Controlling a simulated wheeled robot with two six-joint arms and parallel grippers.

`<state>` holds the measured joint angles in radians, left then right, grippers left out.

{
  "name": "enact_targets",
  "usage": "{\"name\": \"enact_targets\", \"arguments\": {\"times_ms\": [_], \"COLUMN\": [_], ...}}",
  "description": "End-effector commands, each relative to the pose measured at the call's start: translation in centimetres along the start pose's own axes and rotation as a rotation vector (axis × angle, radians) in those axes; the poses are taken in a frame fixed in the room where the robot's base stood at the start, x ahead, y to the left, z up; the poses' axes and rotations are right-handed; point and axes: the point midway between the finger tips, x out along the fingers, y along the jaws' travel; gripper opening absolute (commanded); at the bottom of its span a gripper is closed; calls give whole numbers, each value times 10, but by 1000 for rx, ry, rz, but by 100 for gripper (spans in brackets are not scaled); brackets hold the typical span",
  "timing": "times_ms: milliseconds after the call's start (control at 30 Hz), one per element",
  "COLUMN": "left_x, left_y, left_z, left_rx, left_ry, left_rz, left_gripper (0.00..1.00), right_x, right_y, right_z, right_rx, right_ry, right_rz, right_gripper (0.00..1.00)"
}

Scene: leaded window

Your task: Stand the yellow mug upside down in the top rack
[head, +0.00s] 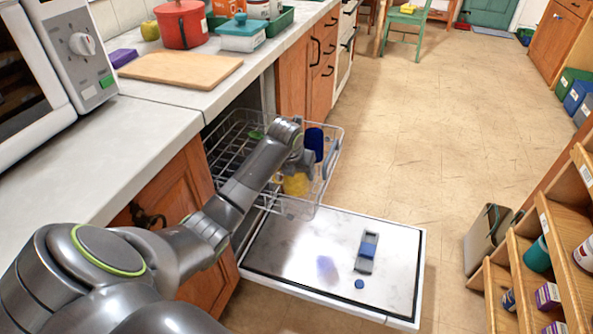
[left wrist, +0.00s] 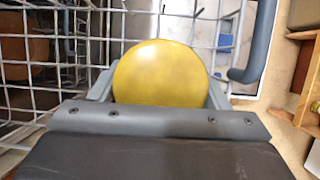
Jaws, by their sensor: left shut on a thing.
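The yellow mug (head: 295,185) is in the top rack (head: 222,160) area, at the rack's near right part, low among the wires. In the left wrist view its round, flat yellow end (left wrist: 160,75) faces the camera, with no opening visible, so it looks upside down. My left gripper (head: 298,170) is above it, shut on it, with a finger on each side of it. Whether the mug's rim touches the rack floor is hidden. My right gripper is not in view.
A dark blue mug (head: 314,142) stands in the rack just behind the yellow one. A green item (head: 256,135) is farther left in the rack. The open dishwasher door (head: 300,285) lies below, with a blue-grey object (head: 367,250) on it. The counter (head: 150,130) borders the left.

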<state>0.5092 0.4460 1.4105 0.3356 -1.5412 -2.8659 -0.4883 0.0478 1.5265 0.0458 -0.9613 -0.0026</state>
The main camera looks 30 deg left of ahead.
Motion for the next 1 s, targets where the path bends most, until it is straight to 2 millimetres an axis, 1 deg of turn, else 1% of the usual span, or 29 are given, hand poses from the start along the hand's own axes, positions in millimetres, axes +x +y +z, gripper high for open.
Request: {"name": "enact_targets", "arguments": {"times_ms": [533, 567, 600, 733, 767, 1000], "left_x": [10, 10, 10, 10, 10, 11], "left_y": [0, 0, 0, 0, 0, 0], "left_z": [-4, -4, -4, -4, -4, -5], "left_rx": [0, 0, 0, 0, 0, 0], "left_ry": [-1, -1, -1, -1, 0, 2], "left_rz": [0, 0, 0, 0, 0, 0], "left_gripper": [34, 71, 77, 94, 95, 95], "right_x": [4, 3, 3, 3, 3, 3], "right_y": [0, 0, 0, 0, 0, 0], "right_z": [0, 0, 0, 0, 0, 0], "right_rx": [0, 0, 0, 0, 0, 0], "right_ry": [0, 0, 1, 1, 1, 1], "right_rz": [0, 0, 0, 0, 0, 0], "right_gripper": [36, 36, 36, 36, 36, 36]}}
